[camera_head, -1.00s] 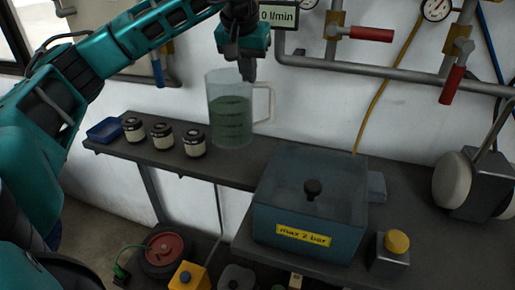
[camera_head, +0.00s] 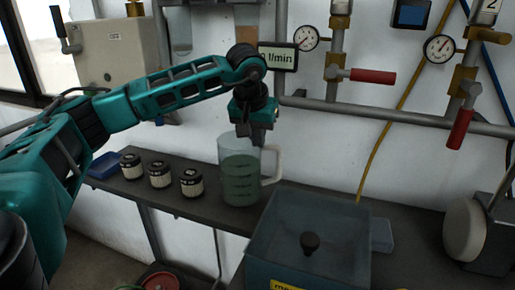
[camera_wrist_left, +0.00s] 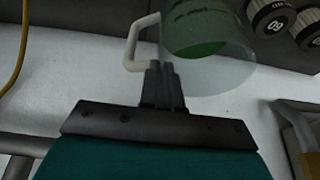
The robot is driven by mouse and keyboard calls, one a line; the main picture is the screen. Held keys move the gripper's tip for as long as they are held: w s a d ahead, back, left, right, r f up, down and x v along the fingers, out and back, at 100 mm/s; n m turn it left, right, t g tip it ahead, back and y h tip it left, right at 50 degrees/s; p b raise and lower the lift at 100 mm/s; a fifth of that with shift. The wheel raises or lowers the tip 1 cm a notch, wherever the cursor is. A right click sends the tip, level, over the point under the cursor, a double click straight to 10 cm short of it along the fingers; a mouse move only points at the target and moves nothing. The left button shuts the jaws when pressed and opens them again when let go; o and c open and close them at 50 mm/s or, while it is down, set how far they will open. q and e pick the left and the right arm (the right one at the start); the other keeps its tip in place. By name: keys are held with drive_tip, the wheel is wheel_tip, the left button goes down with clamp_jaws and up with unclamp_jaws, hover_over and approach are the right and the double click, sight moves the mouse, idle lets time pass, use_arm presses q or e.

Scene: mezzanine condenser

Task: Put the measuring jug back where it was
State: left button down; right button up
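The measuring jug (camera_head: 240,178) is clear with a pale handle and green liquid inside. It is upright at the dark shelf, right of the jars; its base looks on or just above the surface, I cannot tell which. My left gripper (camera_head: 256,138) points down at the jug's rim on the handle side. In the left wrist view the fingers (camera_wrist_left: 163,88) are close together at the rim of the jug (camera_wrist_left: 215,65), beside the handle, and look shut on its wall. My right gripper is not in view.
Several dark jars (camera_head: 191,183) and a blue tray (camera_head: 104,164) stand left of the jug on the shelf (camera_head: 213,209). A blue-grey box with a knob (camera_head: 345,235) stands close at front right. Pipes with red-handled valves (camera_head: 373,76) run along the wall behind.

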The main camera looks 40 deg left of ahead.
use_arm(q)
drive_tip(key=shift+f, duration=1.3)
drive_tip(key=c, duration=1.8)
unclamp_jaws()
drive_tip(key=shift+f, duration=0.15)
drive_tip(key=o, duration=0.4)
drive_tip(key=shift+o, duration=0.2)
drive_tip(key=v, duration=1.2)
drive_tip(key=shift+d, duration=0.1)
